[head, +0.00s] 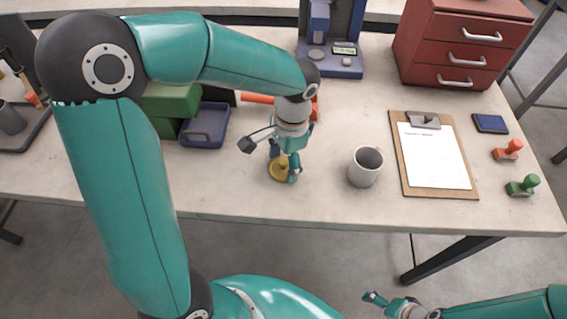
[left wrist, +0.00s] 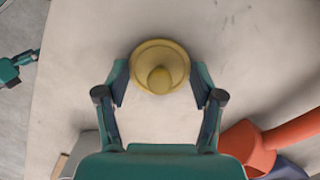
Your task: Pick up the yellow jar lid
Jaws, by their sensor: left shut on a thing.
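In the head view the fingers partly cover the lid. I cannot tell whether it still touches the table. My right gripper (head: 383,303) is low in the head view, off the table's front edge, away from the lid; its opening is too small to judge.
A clipboard (head: 433,155), two stamps (head: 508,150) and an ink pad (head: 490,124) lie farther right. A blue bin (head: 206,126) and an orange-handled tool (head: 257,99) are behind left. The front table edge is near.

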